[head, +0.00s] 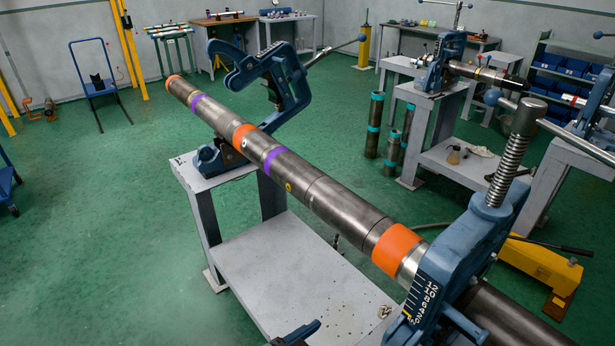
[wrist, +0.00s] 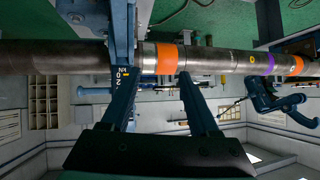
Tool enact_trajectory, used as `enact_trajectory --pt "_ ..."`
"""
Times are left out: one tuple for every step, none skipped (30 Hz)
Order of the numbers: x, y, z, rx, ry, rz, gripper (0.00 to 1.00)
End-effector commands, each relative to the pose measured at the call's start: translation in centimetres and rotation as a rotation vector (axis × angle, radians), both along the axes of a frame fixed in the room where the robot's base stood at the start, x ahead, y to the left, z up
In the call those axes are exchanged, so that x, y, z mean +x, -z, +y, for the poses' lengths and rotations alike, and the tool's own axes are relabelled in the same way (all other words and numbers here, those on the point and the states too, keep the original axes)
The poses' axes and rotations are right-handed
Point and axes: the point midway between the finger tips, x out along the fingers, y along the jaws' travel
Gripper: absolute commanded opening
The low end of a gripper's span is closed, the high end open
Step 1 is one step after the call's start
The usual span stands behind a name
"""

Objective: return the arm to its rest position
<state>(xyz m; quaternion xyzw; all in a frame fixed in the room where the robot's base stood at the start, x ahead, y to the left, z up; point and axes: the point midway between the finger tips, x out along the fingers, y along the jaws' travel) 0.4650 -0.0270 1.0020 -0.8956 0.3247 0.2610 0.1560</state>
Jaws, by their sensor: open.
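My gripper (wrist: 159,82) shows in the wrist view as two blue fingers, spread apart with nothing between them. The pipe (wrist: 216,60) runs across that view beyond the fingertips. An orange band (wrist: 167,59) on it lies in line with the gap. In the head view a dark blue piece (head: 297,334) shows at the bottom edge; I cannot tell whether it is my gripper. The long grey pipe (head: 330,200) with orange and purple bands runs diagonally there, through the near blue vise (head: 465,245). The far vise (head: 285,85) stands with its upper frame swung open beside the pipe.
The grey bench (head: 290,265) under the pipe has a lower shelf. A yellow tool (head: 540,265) lies to the right on the floor. Another bench with a vise (head: 445,62) stands at the back right. Green floor (head: 90,230) is clear on the left.

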Motion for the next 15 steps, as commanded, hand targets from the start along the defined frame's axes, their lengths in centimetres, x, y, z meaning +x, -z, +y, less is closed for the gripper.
enact_trajectory --pt "2.1 -3.6 0.3 0.000 -0.063 -0.077 0.61" --pt "3.3 -5.6 0.5 -0.006 -0.107 -0.123 0.61" --pt "4.7 -8.4 0.9 -0.016 -0.165 -0.186 0.61" --pt "5.6 -10.5 1.2 -0.027 -0.205 -0.235 0.61" --pt "6.3 -12.7 1.4 -0.041 -0.244 -0.285 0.61" --pt "7.1 -15.7 1.8 -0.061 -0.292 -0.352 0.61" --pt "7.6 -17.9 1.9 -0.080 -0.324 -0.403 0.61" --pt "7.9 -20.2 2.1 -0.101 -0.354 -0.455 0.61" --pt "8.1 -23.3 2.3 -0.132 -0.392 -0.528 0.61" --pt "8.2 -25.6 2.4 -0.157 -0.417 -0.581 0.61" --pt "8.0 -27.9 2.6 -0.184 -0.439 -0.635 0.61" --pt "7.7 -31.0 2.7 -0.220 -0.466 -0.707 0.61" --pt "7.3 -33.3 2.8 -0.250 -0.484 -0.762 0.61" --pt "6.8 -35.5 2.8 -0.281 -0.499 -0.818 0.61" --pt "5.9 -38.4 2.9 -0.323 -0.516 -0.891 0.61"
